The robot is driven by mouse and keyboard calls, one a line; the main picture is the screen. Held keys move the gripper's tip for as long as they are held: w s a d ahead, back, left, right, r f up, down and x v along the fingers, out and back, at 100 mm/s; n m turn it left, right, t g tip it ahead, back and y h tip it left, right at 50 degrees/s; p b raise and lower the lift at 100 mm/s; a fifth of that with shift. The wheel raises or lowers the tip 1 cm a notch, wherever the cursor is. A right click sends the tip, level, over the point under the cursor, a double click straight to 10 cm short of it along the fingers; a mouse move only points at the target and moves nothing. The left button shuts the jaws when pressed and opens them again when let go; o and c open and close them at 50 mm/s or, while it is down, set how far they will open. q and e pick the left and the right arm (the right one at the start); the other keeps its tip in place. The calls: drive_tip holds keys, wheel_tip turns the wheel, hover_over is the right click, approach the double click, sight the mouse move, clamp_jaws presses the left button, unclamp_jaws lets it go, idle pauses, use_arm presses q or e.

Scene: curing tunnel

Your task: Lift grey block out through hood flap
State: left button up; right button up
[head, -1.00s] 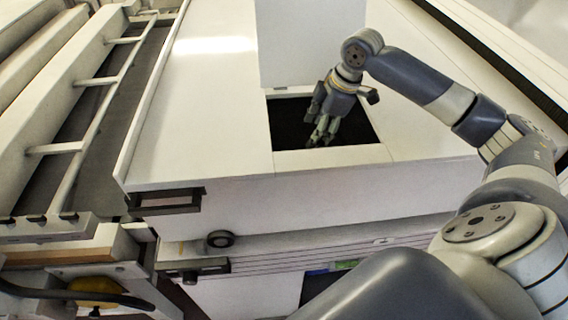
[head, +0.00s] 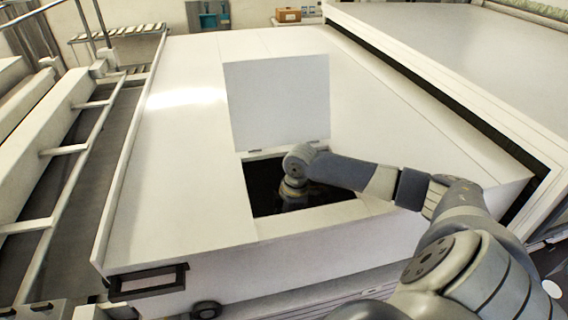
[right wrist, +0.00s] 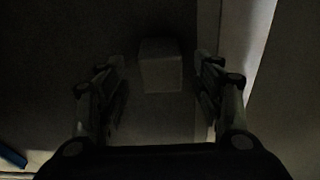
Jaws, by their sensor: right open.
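The grey block (right wrist: 160,66) shows in the dark right wrist view, beyond and between the fingertips. My right gripper (right wrist: 161,85) is open there, one finger on each side of the view, and holds nothing. In the head view my right arm reaches down into the hood opening (head: 262,203); its gripper is hidden in the dark inside. The hood flap (head: 278,100) stands raised at the back edge of the opening. The block cannot be seen in the head view. My left gripper is not in view.
The white hood top (head: 190,150) is bare around the opening. A black handle (head: 148,280) sits on its front face. A railed conveyor (head: 65,165) runs along the left. In the right wrist view a pale strip (right wrist: 235,60) lies right of the block.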

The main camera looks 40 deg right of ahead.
drive_tip(key=shift+f, duration=0.4)
drive_tip(key=shift+c, duration=0.6)
drive_tip(key=c, duration=0.9)
drive_tip(key=shift+c, duration=0.8)
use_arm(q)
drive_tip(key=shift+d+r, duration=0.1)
